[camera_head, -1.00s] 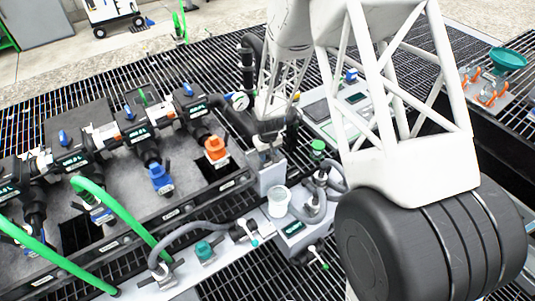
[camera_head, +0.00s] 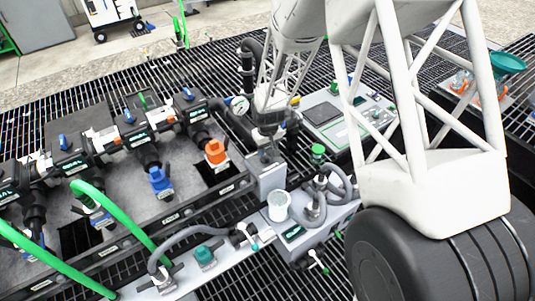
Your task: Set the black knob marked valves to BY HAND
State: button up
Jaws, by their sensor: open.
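A pale grey control panel (camera_head: 325,113) with a dark screen and small controls lies flat behind my arm, right of centre. The black knob marked valves cannot be made out; any labels there are too small to read, and my arm's white lattice covers part of the panel. My gripper (camera_head: 268,142) is small and dark at the end of the far lattice link, left of the panel and above a small grey box (camera_head: 268,176). It is open, with nothing visible held. Whether it touches the box cannot be told.
A manifold of black pipes with blue valve handles (camera_head: 160,183) and an orange one (camera_head: 216,152) fills the left. Green hoses (camera_head: 130,222) arch in front. A white cup (camera_head: 278,206), a green-capped fitting (camera_head: 317,155) and grey hoses stand near the gripper. A green funnel (camera_head: 508,62) is at far right.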

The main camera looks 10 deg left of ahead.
jog(key=shift+r, duration=1.25)
jog(key=o, duration=0.5)
jog(key=shift+o, duration=0.6)
jog(key=shift+s+a+n, duration=0.1)
jog(key=shift+n, duration=0.4)
jog(key=a+n+t+h, duration=0.1)
jog(key=n, duration=0.4)
jog(key=a+n+t+h, duration=0.1)
jog(key=n, duration=0.5)
jog(key=a+n+h, duration=0.1)
jog(key=n, duration=0.5)
jog(key=shift+s+a+f+t+h, duration=0.15)
jog(key=shift+a+f+t+h, duration=0.15)
jog(key=shift+a+f+t, duration=0.1)
